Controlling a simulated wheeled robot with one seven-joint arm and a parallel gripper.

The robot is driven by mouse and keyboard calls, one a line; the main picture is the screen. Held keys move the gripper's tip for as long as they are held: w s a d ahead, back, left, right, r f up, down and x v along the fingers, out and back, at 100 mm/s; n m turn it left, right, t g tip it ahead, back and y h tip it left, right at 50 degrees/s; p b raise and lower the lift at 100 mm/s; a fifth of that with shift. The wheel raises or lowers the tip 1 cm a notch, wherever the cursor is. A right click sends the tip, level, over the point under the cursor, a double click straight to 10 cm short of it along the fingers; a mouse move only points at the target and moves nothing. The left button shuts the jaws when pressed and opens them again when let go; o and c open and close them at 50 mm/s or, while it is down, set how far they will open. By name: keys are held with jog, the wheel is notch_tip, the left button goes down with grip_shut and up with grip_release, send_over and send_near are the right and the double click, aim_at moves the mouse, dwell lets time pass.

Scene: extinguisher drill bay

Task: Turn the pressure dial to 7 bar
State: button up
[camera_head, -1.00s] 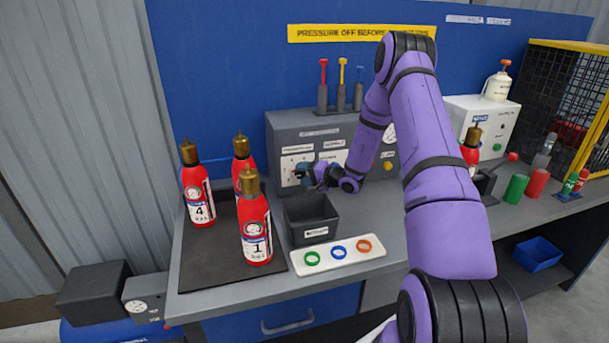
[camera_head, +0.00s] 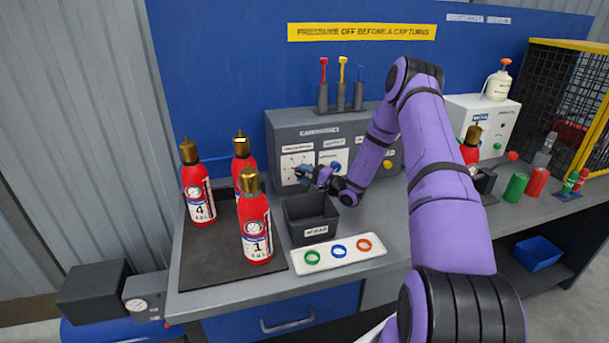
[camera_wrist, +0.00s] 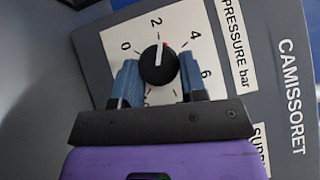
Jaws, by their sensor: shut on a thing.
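The pressure dial (camera_wrist: 158,66) is a round black knob with a white and red pointer on a pale scale plate. In the wrist view its pointer lies between 2 and 4, nearer 2. The numbers 0, 2, 4 and 6 are readable; the rest of the scale is hidden behind my gripper. My gripper (camera_wrist: 160,82) has one blue finger on each side of the knob and is shut on it. In the head view my gripper (camera_head: 303,172) is at the left plate of the grey panel (camera_head: 283,133) and largely covers the knob.
A dark bin (camera_head: 298,228) stands just below my gripper. Red extinguishers (camera_head: 256,228) stand on a dark mat at left. A white tray (camera_head: 376,252) with coloured rings lies in front. Three coloured-top tools (camera_head: 342,88) stand on the panel.

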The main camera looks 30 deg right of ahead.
jog(key=o, duration=0.9)
jog(key=shift+o, duration=0.2)
jog(key=v, duration=1.1)
